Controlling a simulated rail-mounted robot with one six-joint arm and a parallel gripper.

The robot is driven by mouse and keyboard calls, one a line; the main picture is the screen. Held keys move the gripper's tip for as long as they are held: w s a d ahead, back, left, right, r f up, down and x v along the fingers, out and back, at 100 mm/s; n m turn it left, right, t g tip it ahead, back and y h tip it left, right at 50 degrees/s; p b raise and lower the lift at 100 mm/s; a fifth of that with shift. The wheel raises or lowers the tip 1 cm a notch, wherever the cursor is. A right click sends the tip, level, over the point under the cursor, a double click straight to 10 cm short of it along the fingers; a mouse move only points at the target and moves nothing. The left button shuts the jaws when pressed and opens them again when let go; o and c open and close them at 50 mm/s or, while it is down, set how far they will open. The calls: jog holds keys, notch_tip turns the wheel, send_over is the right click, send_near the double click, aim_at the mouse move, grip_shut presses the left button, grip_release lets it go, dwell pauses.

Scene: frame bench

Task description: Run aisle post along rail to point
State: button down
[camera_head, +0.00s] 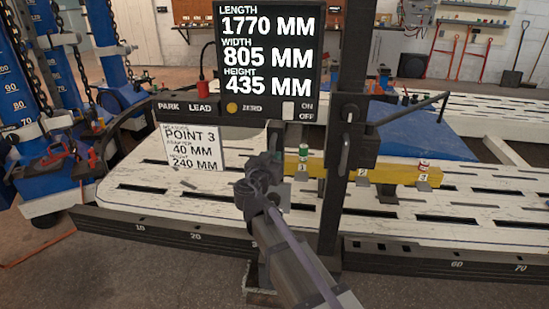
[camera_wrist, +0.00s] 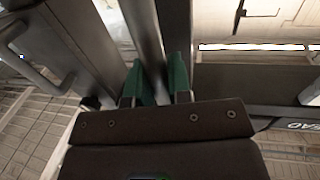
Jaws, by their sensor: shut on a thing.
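The aisle post (camera_head: 335,190) is a dark upright with a curved handle, standing at the scaled rail (camera_head: 190,232) along the bench's front edge. In the wrist view a dark upright with a handle (camera_wrist: 35,62) is at the left. My gripper (camera_head: 268,165) is left of the post in the head view. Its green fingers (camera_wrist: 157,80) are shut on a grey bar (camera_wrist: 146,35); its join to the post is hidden. A card (camera_head: 192,148) reads Point 3, adapter 40 mm, height 240 mm. The display (camera_head: 268,50) reads length 1770, width 805, height 435.
A yellow beam (camera_head: 393,172) with numbered tags lies across the slotted white bench (camera_head: 150,185). A green-topped piece (camera_head: 303,150) and a red-topped piece (camera_head: 423,165) stand on it. Blue chained towers (camera_head: 30,100) stand at the left. The rail right of the post looks clear.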

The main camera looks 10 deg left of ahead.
jog(key=c, duration=1.1)
grip_release()
jog(key=shift+o, duration=0.2)
jog(key=v, duration=1.1)
jog(key=shift+w, duration=0.1)
